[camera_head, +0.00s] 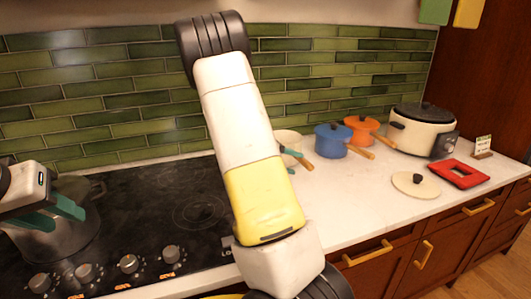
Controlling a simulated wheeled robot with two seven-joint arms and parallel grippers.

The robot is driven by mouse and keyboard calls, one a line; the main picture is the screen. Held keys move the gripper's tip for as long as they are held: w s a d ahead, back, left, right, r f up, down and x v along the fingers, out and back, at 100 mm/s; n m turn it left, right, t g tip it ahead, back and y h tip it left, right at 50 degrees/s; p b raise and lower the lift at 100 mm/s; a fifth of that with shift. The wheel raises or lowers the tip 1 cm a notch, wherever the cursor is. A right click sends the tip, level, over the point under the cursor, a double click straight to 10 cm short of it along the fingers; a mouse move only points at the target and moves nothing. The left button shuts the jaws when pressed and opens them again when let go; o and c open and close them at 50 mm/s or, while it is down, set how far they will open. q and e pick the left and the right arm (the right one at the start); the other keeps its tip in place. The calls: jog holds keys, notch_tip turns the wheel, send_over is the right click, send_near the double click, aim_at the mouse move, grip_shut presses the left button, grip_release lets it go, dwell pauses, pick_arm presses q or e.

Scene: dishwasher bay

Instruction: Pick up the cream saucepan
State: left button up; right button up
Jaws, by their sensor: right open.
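The cream saucepan (288,136) stands on the white counter, just right of my yellow-and-white arm, which hides its left part. Its wooden handle (306,164) points toward the front right. Teal fingers of my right gripper (291,158) show at the near side of the pan, by the handle. The gripper is open, its body is mostly hidden behind the arm, and I cannot tell whether it touches the pan. My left gripper (69,219) is open and empty at the far left, in front of a large grey pot.
The grey pot (75,245) stands on the black cooktop (165,222). Right of the cream pan are a blue saucepan (331,143), an orange saucepan (361,131) and a cooker (416,137). A cream lid (405,188) and red trivet (456,182) lie nearer. The counter's front middle is clear.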

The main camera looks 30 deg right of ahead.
aim_at(292, 157)
jog(key=w+h, duration=0.1)
jog(key=w+d+n+t, duration=0.1)
jog(key=w, duration=0.1)
jog(key=w+d+f+n+t+h, duration=0.1)
jog(key=w, duration=0.1)
jog(key=shift+w+h, duration=0.2)
jog(key=shift+h, duration=0.1)
jog(key=x, duration=0.7)
jog(key=shift+d+f, duration=0.15)
jog(key=shift+f, duration=0.05)
grip_shut()
jog(key=shift+r, duration=0.15)
dwell(0.6)
